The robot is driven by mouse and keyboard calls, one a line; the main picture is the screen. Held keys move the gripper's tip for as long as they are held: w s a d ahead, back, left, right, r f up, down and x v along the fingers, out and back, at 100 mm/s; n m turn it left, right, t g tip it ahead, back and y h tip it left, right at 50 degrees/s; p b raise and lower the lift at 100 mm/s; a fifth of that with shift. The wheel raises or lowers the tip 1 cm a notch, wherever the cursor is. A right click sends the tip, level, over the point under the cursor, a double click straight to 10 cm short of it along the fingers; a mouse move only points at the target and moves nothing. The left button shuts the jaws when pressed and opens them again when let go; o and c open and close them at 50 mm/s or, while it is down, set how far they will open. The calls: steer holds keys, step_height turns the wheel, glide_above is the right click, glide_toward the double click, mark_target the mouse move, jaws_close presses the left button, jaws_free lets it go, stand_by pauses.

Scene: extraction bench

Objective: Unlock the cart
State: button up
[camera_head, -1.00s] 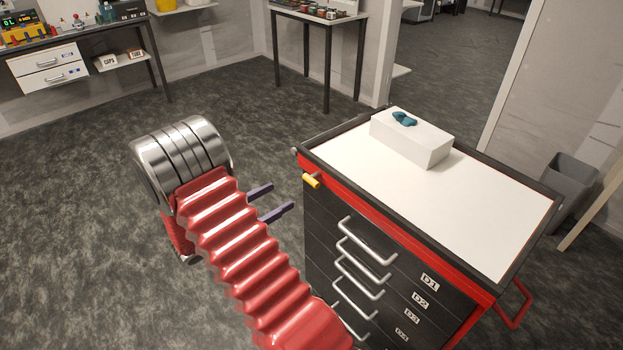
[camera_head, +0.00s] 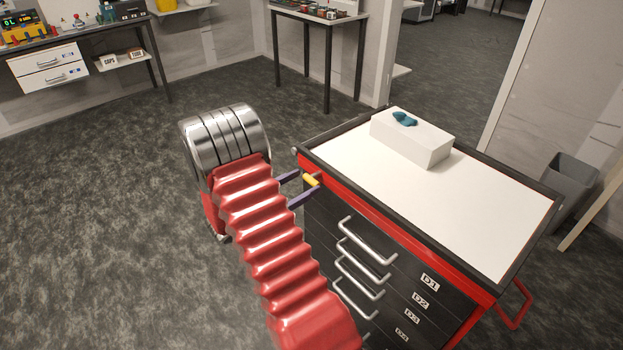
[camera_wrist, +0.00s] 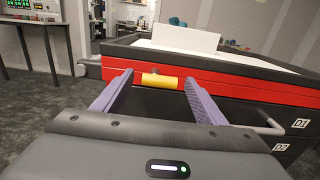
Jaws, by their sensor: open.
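The cart (camera_head: 455,222) is a black and red drawer cabinet with a white top, in the right half of the head view. A yellow lock handle (camera_head: 311,180) sticks out at its upper left front corner. My gripper (camera_head: 301,187) is open, with its two purple fingers on either side of the yellow handle. In the wrist view the yellow handle (camera_wrist: 160,81) lies crosswise between the spread fingertips, in front of the red band (camera_wrist: 225,87). I cannot tell whether the fingers touch it.
A white box (camera_head: 411,138) with a teal item (camera_head: 404,119) stands on the cart top. Several silver drawer handles (camera_head: 362,279) project from the front below my gripper. A grey bin (camera_head: 570,190) stands beyond the cart. The floor to the left is clear.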

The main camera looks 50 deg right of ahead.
mark_target(310, 180)
steer(key=shift+s+d, duration=0.15)
steer(key=shift+d, duration=0.9)
steer(key=shift+s+d, duration=0.1)
steer(key=shift+d, duration=0.9)
steer(key=c, duration=1)
